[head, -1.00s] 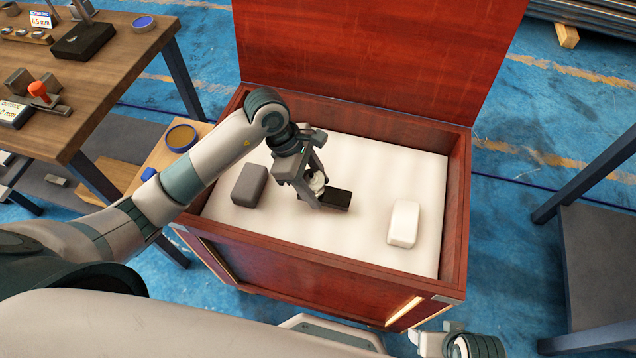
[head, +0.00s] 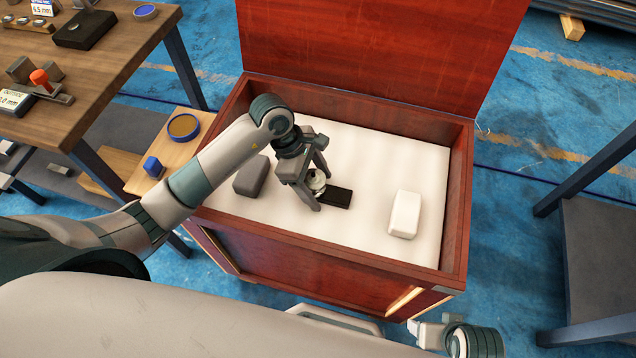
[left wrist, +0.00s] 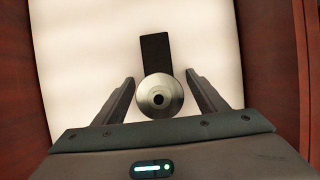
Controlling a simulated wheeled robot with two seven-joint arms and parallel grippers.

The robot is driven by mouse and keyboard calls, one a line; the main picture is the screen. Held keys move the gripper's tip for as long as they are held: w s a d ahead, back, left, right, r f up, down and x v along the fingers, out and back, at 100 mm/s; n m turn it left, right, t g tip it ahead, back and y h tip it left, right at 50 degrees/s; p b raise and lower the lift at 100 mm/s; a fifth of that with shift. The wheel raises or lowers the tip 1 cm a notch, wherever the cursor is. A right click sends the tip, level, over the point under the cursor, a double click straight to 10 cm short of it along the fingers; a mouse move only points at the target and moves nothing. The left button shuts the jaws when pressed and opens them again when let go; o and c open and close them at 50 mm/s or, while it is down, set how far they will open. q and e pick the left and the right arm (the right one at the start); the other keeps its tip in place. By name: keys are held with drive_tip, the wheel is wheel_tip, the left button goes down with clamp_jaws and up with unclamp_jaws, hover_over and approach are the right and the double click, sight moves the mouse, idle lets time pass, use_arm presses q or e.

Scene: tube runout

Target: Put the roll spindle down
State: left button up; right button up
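The roll spindle (left wrist: 158,96) is a round metal piece with a dark centre hole, seen end-on in the left wrist view. In the head view it (head: 317,181) is partly hidden by my left gripper. It stands over the near end of a flat black rectangle (left wrist: 155,55) on the white bed (head: 345,150) of the red-brown box. My left gripper (left wrist: 161,92) is open, its fingers on either side of the spindle with a gap at each side. It also shows in the head view (head: 315,182). My right gripper (head: 430,333) is at the bottom edge, its fingers unclear.
A dark grey block (head: 250,177) lies on the bed left of my left gripper, and a white block (head: 405,214) lies to the right. The box's walls (head: 456,200) and raised lid (head: 385,45) surround the bed. A wooden workbench (head: 110,70) stands at the left.

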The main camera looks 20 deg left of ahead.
drive_tip(key=shift+w+r, duration=0.15)
drive_tip(key=shift+w, duration=0.1)
use_arm(q)
drive_tip(key=shift+r, duration=0.1)
drive_tip(key=shift+a+r, duration=0.25)
drive_tip(key=shift+r, duration=0.3)
drive_tip(key=v, duration=0.9)
drive_tip(key=shift+v, duration=0.8)
use_arm(e)
drive_tip(key=shift+s+r, duration=0.2)
drive_tip(key=shift+s, duration=0.1)
